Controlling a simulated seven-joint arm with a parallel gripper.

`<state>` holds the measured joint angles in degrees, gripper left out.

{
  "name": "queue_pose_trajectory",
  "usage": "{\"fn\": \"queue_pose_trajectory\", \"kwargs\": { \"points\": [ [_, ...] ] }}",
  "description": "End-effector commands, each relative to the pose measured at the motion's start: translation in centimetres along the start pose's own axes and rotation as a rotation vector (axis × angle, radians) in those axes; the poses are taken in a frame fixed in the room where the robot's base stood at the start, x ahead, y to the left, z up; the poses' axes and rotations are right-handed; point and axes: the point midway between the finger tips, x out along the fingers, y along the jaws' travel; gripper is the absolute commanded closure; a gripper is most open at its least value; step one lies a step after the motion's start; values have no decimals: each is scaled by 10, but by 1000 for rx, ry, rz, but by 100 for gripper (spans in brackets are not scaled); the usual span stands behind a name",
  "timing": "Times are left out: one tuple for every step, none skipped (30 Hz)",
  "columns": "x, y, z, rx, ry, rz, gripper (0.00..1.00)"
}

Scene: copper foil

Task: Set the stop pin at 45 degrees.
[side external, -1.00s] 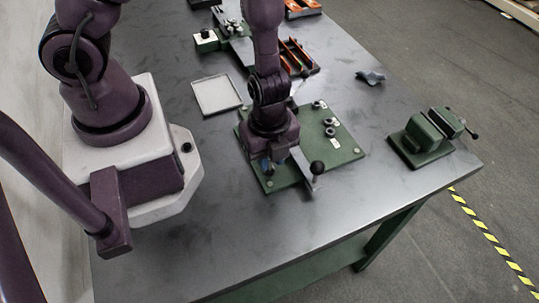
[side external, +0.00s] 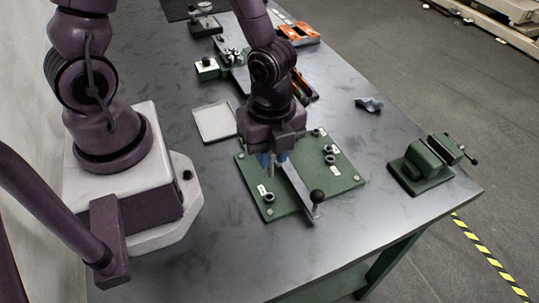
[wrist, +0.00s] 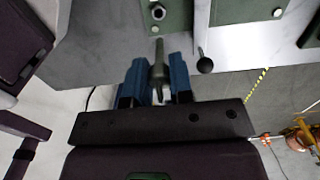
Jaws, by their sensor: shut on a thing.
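My gripper (side external: 273,160) is shut on a slim grey pin, the stop pin (wrist: 158,62), between its blue fingers. The pin points down over the left part of a green plate (side external: 292,203) and appears clear of it. In the wrist view, a round metal bushing (wrist: 158,12) on the plate lies beyond the pin's tip, apart from it. Several labelled bushings (side external: 329,149) sit along the plate; the labels' text is too small to read.
A green vise (side external: 422,165) stands right of the plate. A pale shallow tray (side external: 214,122) lies behind it on the left. Orange-red bins (side external: 299,33) and a small green fixture (side external: 208,68) are farther back. The bench is bare in front of the plate.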

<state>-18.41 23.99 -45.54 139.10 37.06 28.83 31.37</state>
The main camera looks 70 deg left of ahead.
Motion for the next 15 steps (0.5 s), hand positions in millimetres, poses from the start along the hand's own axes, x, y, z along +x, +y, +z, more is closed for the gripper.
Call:
{"fn": "queue_pose_trajectory", "kwargs": {
  "points": [
    [1,-10,-3,-16,3,-1,100],
    [2,-17,-4,-29,4,-1,100],
    [4,-28,-5,-42,5,-1,100],
    [5,-37,-4,-52,5,-1,100],
    [6,-46,-4,-61,5,-1,100],
    [8,-61,-2,-70,5,-1,100],
    [9,-72,0,-75,5,-2,100],
    [11,-83,2,-81,5,-2,100],
    [13,-98,6,-84,5,-1,100],
    [14,-108,10,-85,4,-1,100],
    [14,-118,14,-83,4,-2,100],
    [15,-130,19,-80,3,-1,100],
    [15,-138,23,-76,3,-1,100],
    [15,-145,26,-71,4,-1,100],
    [14,-153,31,-62,3,-2,100]
  ]
}}
